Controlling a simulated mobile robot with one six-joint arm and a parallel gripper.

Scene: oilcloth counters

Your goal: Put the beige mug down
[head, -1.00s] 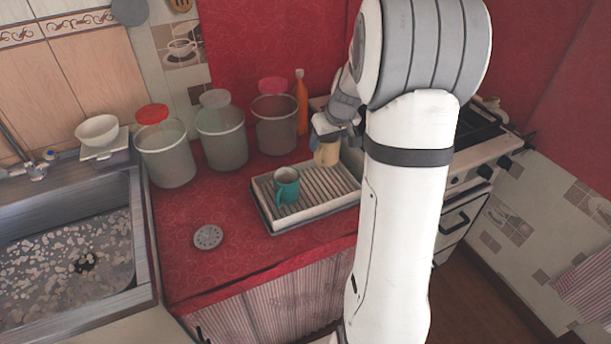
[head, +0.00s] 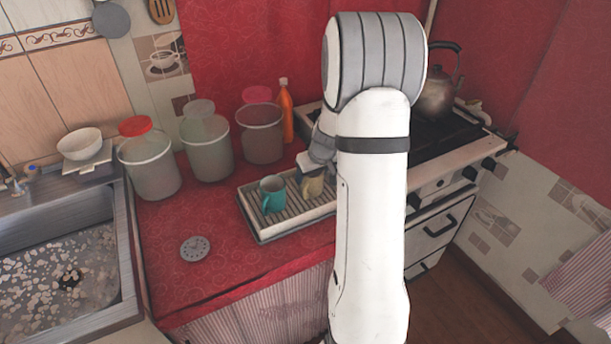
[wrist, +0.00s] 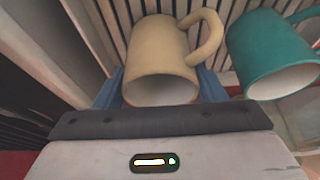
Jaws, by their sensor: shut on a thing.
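The beige mug (head: 314,186) is at the right part of the dish rack (head: 292,229), partly hidden by my arm. My gripper (head: 312,168) is shut on it from above. In the wrist view the beige mug (wrist: 160,55) sits between the blue fingers of my gripper (wrist: 160,88), its handle to the right. The mug looks upright and very low over the rack slats; I cannot tell whether its base touches them. A teal mug (head: 272,196) stands on the rack just left of it, also seen in the wrist view (wrist: 268,55).
Several lidded canisters, one of them grey-lidded (head: 206,146), and an orange bottle (head: 286,112) stand behind the rack. A stove (head: 445,180) with a kettle (head: 437,90) is to the right. A round drain-like disc (head: 195,248) lies on the red counter (head: 150,225), left of the rack.

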